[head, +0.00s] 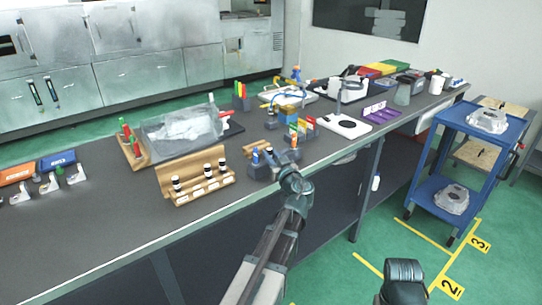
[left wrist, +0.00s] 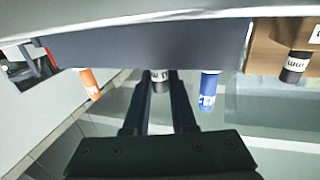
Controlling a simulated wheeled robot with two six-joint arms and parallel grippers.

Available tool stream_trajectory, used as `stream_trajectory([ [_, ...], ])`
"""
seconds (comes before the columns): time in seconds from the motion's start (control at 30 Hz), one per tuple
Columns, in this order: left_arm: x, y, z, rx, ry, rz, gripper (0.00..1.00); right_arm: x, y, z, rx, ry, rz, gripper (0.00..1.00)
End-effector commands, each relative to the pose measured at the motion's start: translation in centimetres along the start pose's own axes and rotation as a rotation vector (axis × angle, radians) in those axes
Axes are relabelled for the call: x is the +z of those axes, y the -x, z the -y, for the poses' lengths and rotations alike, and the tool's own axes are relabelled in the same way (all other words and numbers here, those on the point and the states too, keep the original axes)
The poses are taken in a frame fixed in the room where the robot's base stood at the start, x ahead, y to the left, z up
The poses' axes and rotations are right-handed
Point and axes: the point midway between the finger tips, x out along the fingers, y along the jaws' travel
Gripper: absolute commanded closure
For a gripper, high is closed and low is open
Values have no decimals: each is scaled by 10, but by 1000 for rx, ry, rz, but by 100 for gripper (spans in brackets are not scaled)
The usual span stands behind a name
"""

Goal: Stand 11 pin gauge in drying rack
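In the left wrist view, a grey pin with a light label (left wrist: 160,80) stands at a dark block (left wrist: 150,45), between an orange pin (left wrist: 90,84) and a blue pin (left wrist: 208,90). Its label is too blurred to read surely. My left gripper (left wrist: 160,88) has one finger on each side of the grey pin. The gap is about the pin's width, and contact is not clear. In the head view my left gripper (head: 284,168) is beside the dark block (head: 262,172) at the bench's front edge. I cannot tell which holder is the drying rack.
A wooden rack (head: 205,190) with black-and-white pins stands just left of the block. Coloured tools in a holder (head: 302,132) stand close on its right. A white plate with a black disc (head: 344,126) lies further right.

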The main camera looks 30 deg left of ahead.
Motion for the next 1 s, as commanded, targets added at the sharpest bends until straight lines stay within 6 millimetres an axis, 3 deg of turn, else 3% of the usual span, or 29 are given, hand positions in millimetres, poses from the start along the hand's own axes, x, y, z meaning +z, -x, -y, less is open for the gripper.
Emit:
stream_trajectory([
  [0.03, 0, 0, 0, 0, 0, 0, 67, 0, 0, 0, 0, 0, 0, 50],
  [0.2, 0, 0, 0, 0, 0, 0, 41, 0, 0, 0, 0, 0, 0, 50],
  [0.57, 0, 7, 0, 1, 0, 0, 41, 0, 0, 0, 0, 0, 0, 50],
  [1.0, 0, 96, 1, 4, 0, 0, 41, 0, 0, 0, 0, 0, 0, 50],
])
